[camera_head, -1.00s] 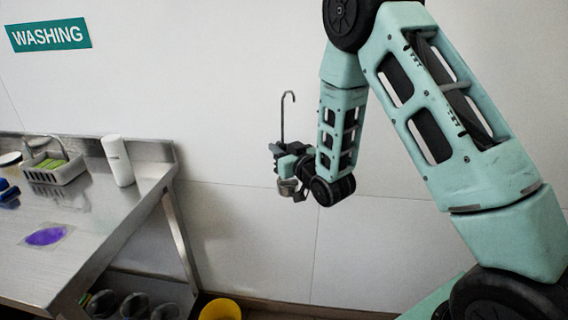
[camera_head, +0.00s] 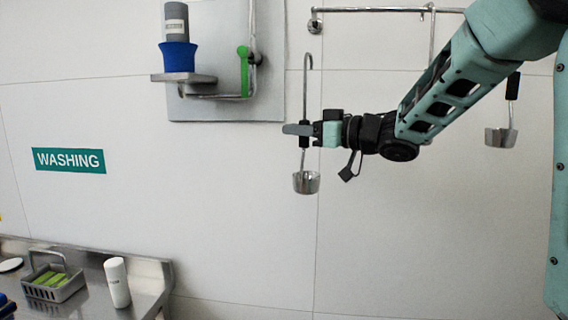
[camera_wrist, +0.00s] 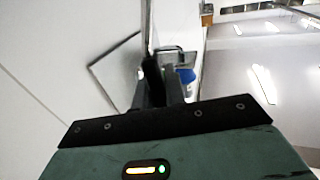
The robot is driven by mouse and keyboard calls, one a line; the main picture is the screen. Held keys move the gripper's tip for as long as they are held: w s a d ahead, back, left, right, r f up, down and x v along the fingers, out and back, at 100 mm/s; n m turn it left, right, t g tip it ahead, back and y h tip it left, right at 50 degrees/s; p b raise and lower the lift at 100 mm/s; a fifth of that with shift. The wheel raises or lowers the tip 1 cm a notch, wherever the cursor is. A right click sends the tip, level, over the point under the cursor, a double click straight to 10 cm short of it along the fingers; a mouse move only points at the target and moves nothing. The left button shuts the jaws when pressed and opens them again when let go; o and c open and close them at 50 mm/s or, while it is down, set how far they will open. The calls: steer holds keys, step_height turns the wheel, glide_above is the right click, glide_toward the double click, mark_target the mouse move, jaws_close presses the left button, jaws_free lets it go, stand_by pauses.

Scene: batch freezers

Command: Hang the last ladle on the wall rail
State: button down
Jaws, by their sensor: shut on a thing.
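The ladle (camera_head: 306,182) is upright, hook at the top and steel cup at the bottom. My gripper (camera_head: 299,131) is shut on its dark grip, in front of the wall. The wall rail (camera_head: 385,10) runs along the top of the head view. The ladle's hook is below the rail's left end and apart from it. Another ladle (camera_head: 500,138) hangs at the right, its top hidden by my arm. A thin rod (camera_head: 432,38) with a hook hangs from the rail; its lower part is behind my arm. The wrist view shows my gripper's fingers around something dark.
A wall panel (camera_head: 190,106) left of the ladle bears a small shelf (camera_head: 172,77) with a blue-and-grey container (camera_head: 177,52) and a green handle (camera_head: 243,70). Below left is a steel table with a grey basket (camera_head: 54,289) and a white bottle (camera_head: 117,282). The wall around the ladle is clear.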

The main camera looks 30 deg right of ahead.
steer(key=s+d+r+p, duration=0.2)
steer(key=s+r+p, duration=0.15)
steer(key=r, duration=0.35)
steer(key=s+d+r+p, duration=0.2)
steer(key=s+r, duration=0.3)
steer(key=r, duration=0.3)
steer(key=w+d+f+b, duration=0.3)
steer(key=w+d, duration=0.2)
steer(key=w, duration=0.2)
steer(key=shift+w+f, duration=0.2)
steer(key=shift+w, duration=0.15)
steer(key=c, duration=1.4)
jaws_free()
steer(key=shift+o, duration=0.2)
steer(key=b+v, duration=0.3)
steer(key=v, duration=0.4)
steer(key=shift+s, duration=0.2)
